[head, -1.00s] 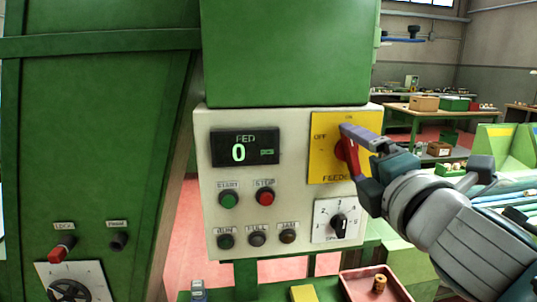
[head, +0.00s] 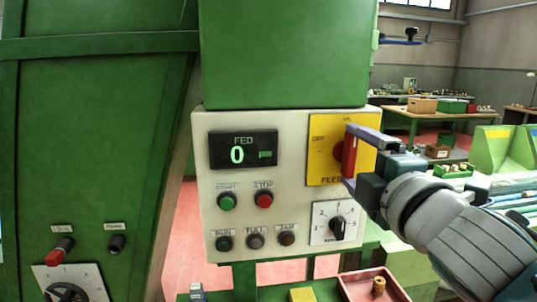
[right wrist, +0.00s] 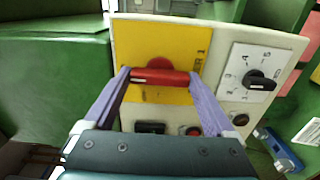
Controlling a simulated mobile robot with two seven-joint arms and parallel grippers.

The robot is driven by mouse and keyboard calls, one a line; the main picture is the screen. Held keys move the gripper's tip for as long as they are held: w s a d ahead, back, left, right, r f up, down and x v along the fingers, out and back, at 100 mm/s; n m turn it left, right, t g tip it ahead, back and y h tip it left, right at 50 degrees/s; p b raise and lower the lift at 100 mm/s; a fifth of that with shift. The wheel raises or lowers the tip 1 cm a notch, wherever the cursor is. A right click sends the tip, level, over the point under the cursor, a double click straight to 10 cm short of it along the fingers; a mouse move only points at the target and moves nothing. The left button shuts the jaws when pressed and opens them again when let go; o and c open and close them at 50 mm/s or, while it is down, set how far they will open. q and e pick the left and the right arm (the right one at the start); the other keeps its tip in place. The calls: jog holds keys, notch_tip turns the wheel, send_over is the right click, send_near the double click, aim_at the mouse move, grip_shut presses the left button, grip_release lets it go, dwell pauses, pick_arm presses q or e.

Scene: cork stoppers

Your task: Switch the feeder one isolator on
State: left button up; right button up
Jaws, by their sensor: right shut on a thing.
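The feeder one isolator is a red rotary handle (head: 348,158) on a yellow plate (head: 324,165) at the right of the cream panel. The plate has OFF at its left and a partly hidden ON mark at its top. The handle stands about upright, toward the top mark. My right gripper (head: 350,154) is shut on it, one finger at each end. In the right wrist view the red handle (right wrist: 160,76) lies between the two purple fingers, on the yellow plate (right wrist: 168,46). My left gripper is not in view.
The panel (head: 290,215) also has a FED display (head: 243,149) reading 0, a green button (head: 227,202), a red button (head: 264,199), several dark lamps and a black speed knob (head: 338,226) below the isolator. A red tray (head: 352,287) stands below.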

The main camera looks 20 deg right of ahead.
jog(key=o, duration=1.1)
jog(key=shift+c, duration=0.2)
jog(key=shift+s, duration=0.15)
jog(key=b+v, duration=0.2)
jog(key=v, duration=0.7)
jog(key=shift+s, duration=0.35)
jog(key=shift+a, duration=0.1)
